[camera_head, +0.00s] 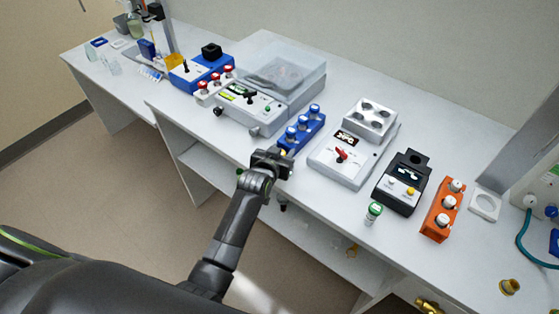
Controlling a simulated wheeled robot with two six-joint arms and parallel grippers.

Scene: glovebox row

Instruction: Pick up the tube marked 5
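No number can be read on any tube, so I cannot tell which one is marked 5. A blue rack (306,136) holds blue-capped tubes (291,133) near the bench's front edge. A white rack (207,99) holds red-capped tubes (203,86). An orange rack (433,225) holds white-capped tubes (449,202). A single green-capped tube (373,213) stands apart at the front edge. My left gripper (273,160) is at the bench's front edge, just in front of the blue rack's near end. Its fingers are too dark and small to read. My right gripper is out of view.
A grey device with a red knob (340,156) stands right of the blue rack. A black device (403,183) stands beside the orange rack. A clear-lidded machine (285,78) and a blue device (201,72) stand left. The bench (315,205) has open shelves below.

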